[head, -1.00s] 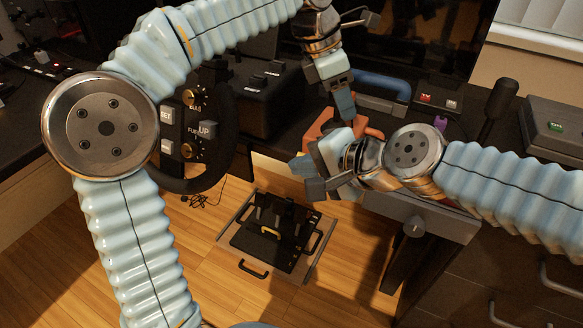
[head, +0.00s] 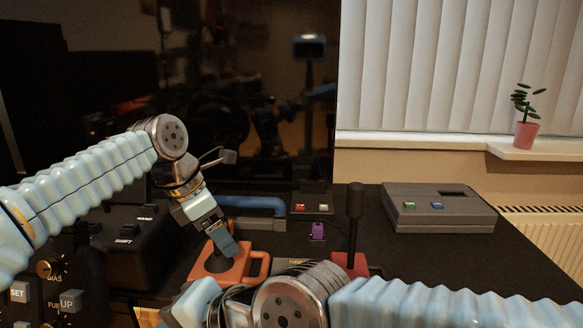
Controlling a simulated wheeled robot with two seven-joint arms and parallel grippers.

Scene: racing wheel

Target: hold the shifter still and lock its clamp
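An orange housing (head: 238,268) with a dark top and a loop-shaped handle sits at the desk's front edge, left of centre. My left gripper (head: 222,245) points down onto its top, its fingertips at or just above the dark centre. The fingers line up in this view, so a gap or grip cannot be told. A black-knobbed lever (head: 355,215) stands upright on a red base to the right. I cannot tell for sure which is the shifter. My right gripper (head: 192,302) is low at the bottom edge, in front of the orange housing; its fingertips are cut off. No clamp shows.
A blue tubular handle (head: 255,203) lies behind the orange housing. A grey box with green and blue buttons (head: 438,208) sits at the right. A small red-and-white button box (head: 311,206) is at the back.

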